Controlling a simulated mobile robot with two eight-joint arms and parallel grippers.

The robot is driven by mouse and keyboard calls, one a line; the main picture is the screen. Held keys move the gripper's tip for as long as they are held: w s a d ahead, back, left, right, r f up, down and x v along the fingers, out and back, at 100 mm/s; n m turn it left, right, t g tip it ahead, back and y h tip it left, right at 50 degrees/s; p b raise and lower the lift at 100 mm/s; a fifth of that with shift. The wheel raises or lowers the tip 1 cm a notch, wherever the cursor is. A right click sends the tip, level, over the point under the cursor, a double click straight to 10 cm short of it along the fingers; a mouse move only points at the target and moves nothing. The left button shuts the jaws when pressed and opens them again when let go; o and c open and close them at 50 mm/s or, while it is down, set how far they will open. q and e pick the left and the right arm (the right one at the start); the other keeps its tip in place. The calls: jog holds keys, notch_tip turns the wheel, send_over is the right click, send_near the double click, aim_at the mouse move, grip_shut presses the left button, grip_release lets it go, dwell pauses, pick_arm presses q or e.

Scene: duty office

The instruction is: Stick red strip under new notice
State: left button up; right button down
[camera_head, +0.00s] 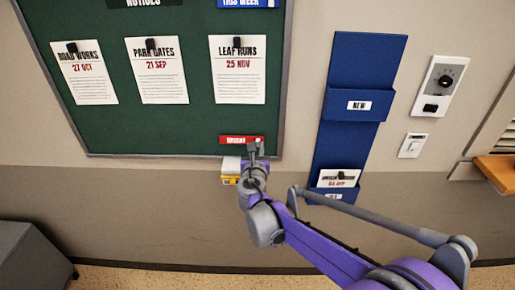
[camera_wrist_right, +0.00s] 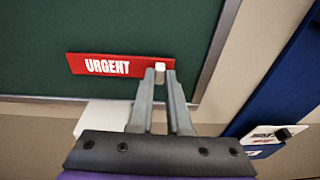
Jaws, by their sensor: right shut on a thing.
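A red strip (camera_head: 233,139) with white lettering lies against the green board near its bottom right corner. It reads URGENT in the right wrist view (camera_wrist_right: 107,66). My right gripper (camera_head: 256,148) is at the strip's right end. In the wrist view its fingertips (camera_wrist_right: 161,78) close on a small white tab (camera_wrist_right: 160,66) there. The LEAF RUNS notice (camera_head: 238,80), dated 25 NOV, hangs above the strip, with bare green between them. Which notice is the new one is not marked on the board. My left gripper is not in view.
The PARK GATES (camera_head: 157,82) and ROAD WORKS (camera_head: 86,84) notices hang to the left. A blue wall holder (camera_head: 350,135) with a NEW label stands to the right, a notice (camera_head: 338,179) in its lower pocket. A white and yellow object (camera_head: 230,168) sits below the board's edge.

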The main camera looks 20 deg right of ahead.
jog(key=shift+w, duration=0.1)
jog(key=c, duration=0.8)
grip_release()
jog(key=v, duration=1.1)
jog(key=s+d+f+m+g, duration=0.7)
jog(key=s+m, duration=0.5)
jog(key=m, duration=0.4)
jog(key=s+a+f+m+g+y, duration=0.1)
jog(key=s+f+m, duration=0.2)
jog(key=s+m, duration=0.2)
jog(key=s+a+f+m+g+y, duration=0.1)
jog(key=s+f+m+y, duration=0.1)
jog(key=s+m, duration=0.3)
jog(key=s+a+f+m+g+y, duration=0.1)
jog(key=s+a+f+m+y, duration=0.1)
jog(key=s+f+m, duration=0.3)
jog(key=shift+s+m+b, duration=0.35)
jog(key=shift+s+m, duration=0.15)
jog(key=shift+m, duration=0.2)
